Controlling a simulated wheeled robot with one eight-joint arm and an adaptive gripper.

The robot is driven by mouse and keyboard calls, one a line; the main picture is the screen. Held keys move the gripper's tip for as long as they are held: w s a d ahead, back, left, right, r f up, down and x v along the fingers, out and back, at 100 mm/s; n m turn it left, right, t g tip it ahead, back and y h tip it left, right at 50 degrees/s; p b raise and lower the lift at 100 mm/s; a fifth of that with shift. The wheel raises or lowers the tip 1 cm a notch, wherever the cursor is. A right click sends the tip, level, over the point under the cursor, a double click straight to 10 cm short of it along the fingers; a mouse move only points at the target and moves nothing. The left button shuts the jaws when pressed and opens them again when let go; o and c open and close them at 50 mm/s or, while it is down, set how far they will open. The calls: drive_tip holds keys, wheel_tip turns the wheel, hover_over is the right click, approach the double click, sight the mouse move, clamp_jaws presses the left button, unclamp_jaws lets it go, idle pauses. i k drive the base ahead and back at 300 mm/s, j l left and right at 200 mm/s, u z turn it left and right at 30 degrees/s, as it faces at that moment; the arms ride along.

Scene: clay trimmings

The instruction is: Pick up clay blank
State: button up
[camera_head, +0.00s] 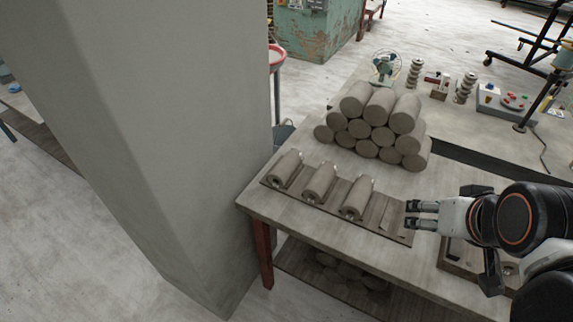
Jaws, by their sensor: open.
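Several grey clay blanks (382,127) lie stacked in a pyramid on the table, their round ends facing the front. Three more cylinders (319,182) lie in a row on a flat board (390,218) in front of the stack. They look like clay pieces with a hole in the near end. My gripper (411,215) reaches in from the right, with its fingertips above or near the right end of the board. Its jaws are open and no clay is between them. It is apart from the stack, to its lower right.
The table (265,208) has a control box (508,101), a small fan (385,66) and metal spools (465,86) at the back. A tray (452,262) lies below my gripper. A wide grey pillar (160,130) stands left of the table. More lumps (345,276) lie on a lower shelf.

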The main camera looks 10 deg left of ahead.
sight(282, 173)
drive_tip(key=z, duration=1.1)
drive_tip(key=u, duration=1.9)
drive_tip(key=i+j+z, duration=0.7)
drive_tip(key=k, duration=0.1)
